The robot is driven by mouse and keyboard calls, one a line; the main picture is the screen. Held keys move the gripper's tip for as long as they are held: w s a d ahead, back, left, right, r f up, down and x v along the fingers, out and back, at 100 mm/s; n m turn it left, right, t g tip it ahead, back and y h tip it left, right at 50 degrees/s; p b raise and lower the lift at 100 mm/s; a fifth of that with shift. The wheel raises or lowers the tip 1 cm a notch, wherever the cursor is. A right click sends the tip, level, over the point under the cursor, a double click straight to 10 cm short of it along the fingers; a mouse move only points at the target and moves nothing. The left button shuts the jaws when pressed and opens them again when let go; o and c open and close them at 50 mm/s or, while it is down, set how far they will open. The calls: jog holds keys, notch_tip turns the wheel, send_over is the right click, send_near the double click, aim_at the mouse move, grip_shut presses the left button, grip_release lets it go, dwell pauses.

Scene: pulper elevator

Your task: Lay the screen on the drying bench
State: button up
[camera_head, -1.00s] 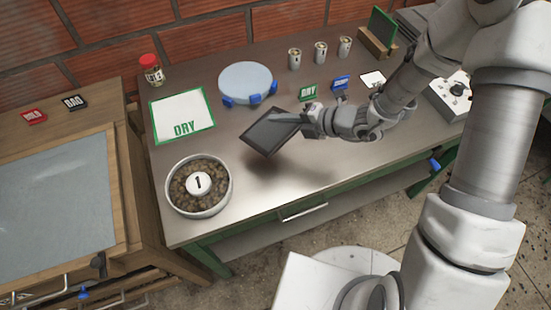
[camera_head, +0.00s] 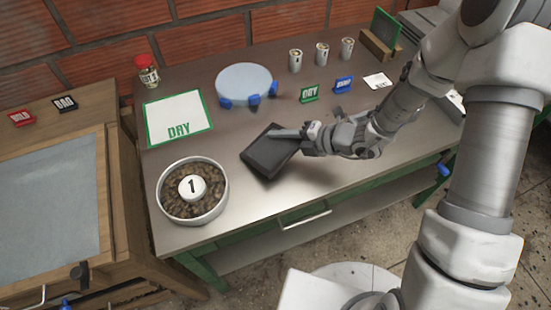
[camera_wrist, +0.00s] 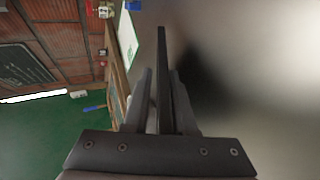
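The screen, a dark flat rectangular panel (camera_head: 266,155), is held tilted just above the steel tabletop (camera_head: 235,215), with a shadow around it; whether an edge touches cannot be told. My gripper (camera_head: 292,134) is shut on its right side. In the wrist view the panel (camera_wrist: 166,75) is edge-on between the two fingers (camera_wrist: 160,105). No bench is labelled as the drying bench. The steel-topped table bears a white, green-bordered DRY mat (camera_head: 151,127) at left. A wooden bench (camera_head: 118,190) with a grey inset sheet (camera_head: 45,205) stands further left.
A round bowl of brown beans (camera_head: 164,205) with a "1" disc sits left of the panel. Behind are a blue-footed round plate (camera_head: 243,80), green (camera_head: 309,95) and blue (camera_head: 343,85) signs, and several cans (camera_head: 296,60). The front middle of the steel top is clear.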

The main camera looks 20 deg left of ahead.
jog(key=shift+o, duration=0.2)
jog(key=shift+d+r+p, duration=0.35)
jog(key=shift+p, duration=0.1)
jog(key=p+v, duration=0.4)
jog(key=v, duration=0.2)
jog(key=shift+s+d+p, duration=0.15)
jog(key=shift+d+p, duration=0.15)
jog(key=shift+d, duration=0.25)
jog(key=shift+r, duration=0.15)
notch_tip(320, 180, up, 7)
jog(key=d+p, duration=0.2)
jog(key=p, duration=0.5)
jog(key=shift+s+d+r+p, duration=0.15)
jog(key=shift+s+d+p, duration=0.05)
jog(key=shift+d+p, duration=0.15)
jog(key=shift+a, duration=0.1)
